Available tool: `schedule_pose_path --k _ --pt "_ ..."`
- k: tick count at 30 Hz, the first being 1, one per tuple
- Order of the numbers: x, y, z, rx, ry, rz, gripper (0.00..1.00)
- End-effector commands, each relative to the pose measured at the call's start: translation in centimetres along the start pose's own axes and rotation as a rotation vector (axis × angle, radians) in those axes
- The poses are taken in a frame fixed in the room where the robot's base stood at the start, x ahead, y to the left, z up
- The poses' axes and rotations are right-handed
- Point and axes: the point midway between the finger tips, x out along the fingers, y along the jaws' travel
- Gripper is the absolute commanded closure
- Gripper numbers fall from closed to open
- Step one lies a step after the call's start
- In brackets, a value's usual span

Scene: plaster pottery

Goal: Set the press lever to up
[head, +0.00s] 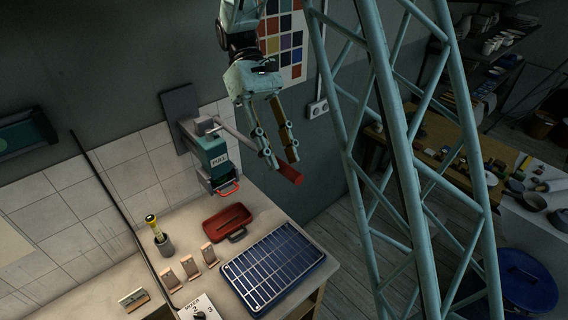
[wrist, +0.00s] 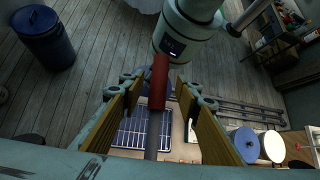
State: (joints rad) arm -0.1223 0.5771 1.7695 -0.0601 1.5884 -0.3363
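The press (head: 214,155) is a teal box marked PULL, fixed to a grey plate on the wall. Its lever is a grey bar (head: 245,142) that reaches out from the wall toward the lower right and ends in a red grip (head: 290,175). My gripper (head: 281,162) is open and points down at the red grip, its fingertips close to it. In the wrist view the red grip (wrist: 158,82) lies in line with the gap between my two spread fingers, with space on both sides. I cannot tell whether the fingertips reach past it.
On the bench below are a blue gridded panel (head: 272,268), a red tray (head: 228,222), several small wooden blocks and a yellow-handled tool in a cup (head: 159,237). A teal lattice column (head: 415,200) stands to the right. A colour chart hangs on the wall behind my arm.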

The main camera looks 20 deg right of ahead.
Motion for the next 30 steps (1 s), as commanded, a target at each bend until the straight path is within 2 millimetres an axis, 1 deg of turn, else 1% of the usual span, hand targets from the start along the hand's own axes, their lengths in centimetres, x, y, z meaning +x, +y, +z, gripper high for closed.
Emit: schedule_pose_path --k 1,6,12,18,30 --pt "-0.7 0.0 -0.1 0.0 0.003 0.001 0.7" --pt "-2.5 0.0 -0.1 0.0 0.001 0.001 0.7" --pt "-3.9 0.0 -0.1 0.0 0.0 0.0 0.7" --pt "-4.3 0.0 0.0 0.0 -0.001 0.0 0.7" --pt "-4.2 0.0 0.1 0.001 0.003 0.001 0.7"
